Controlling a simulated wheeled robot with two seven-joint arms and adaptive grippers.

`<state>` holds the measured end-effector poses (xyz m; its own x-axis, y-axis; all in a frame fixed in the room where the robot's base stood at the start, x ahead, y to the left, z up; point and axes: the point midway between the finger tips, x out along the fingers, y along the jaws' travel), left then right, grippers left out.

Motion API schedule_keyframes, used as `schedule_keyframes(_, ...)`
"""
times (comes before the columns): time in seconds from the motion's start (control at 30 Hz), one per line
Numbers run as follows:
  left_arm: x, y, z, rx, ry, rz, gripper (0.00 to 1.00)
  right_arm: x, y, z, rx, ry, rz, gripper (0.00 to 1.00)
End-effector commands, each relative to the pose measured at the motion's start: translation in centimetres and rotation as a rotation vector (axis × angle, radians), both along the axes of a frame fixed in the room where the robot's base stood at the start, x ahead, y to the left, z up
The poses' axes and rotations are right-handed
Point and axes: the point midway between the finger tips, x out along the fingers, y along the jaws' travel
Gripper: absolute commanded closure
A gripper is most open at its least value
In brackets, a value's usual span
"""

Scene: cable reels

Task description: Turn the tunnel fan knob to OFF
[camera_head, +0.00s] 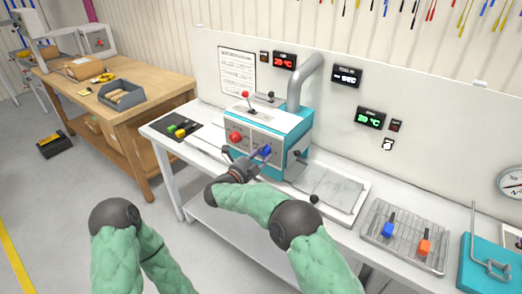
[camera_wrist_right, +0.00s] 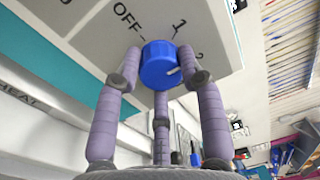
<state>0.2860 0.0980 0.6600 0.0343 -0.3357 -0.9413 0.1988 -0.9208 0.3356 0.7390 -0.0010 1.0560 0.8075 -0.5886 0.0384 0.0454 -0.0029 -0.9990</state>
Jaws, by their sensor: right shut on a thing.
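The blue fan knob (camera_head: 265,150) is on the front panel of the white and teal machine (camera_head: 270,128). In the right wrist view the blue knob (camera_wrist_right: 158,66) has a pale mark on its lower right side, on the side of the "2" label. "OFF" (camera_wrist_right: 127,14) is printed up and left of the knob, "1" up and right. My right gripper (camera_head: 259,157) is at the panel. In the wrist view its fingers (camera_wrist_right: 160,72) are closed around the knob. My left arm shows at the lower left, but its gripper is not visible.
A red knob (camera_head: 236,137) and a red-tipped lever (camera_head: 246,97) are on the same machine. A wire rack (camera_head: 404,237) with blue and orange items stands to the right. A wooden bench (camera_head: 120,100) with a grey tray (camera_head: 122,97) is at the left.

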Motion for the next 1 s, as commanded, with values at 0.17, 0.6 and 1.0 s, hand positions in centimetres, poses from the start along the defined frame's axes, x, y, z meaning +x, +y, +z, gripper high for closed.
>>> schedule_keyframes(0.17,0.0,0.0,1.6,0.0,0.0,0.0,0.44,0.1,0.0,0.6,-0.135,0.095,0.003,0.93)
schedule_keyframes(0.6,0.0,0.0,4.7,0.0,0.0,0.0,0.44,0.1,0.0,0.6,-0.473,0.339,0.002,0.93)
schedule_keyframes(1.0,0.0,0.0,7.4,0.0,0.0,0.0,0.44,0.1,0.0,0.5,-0.781,0.563,0.002,0.93)
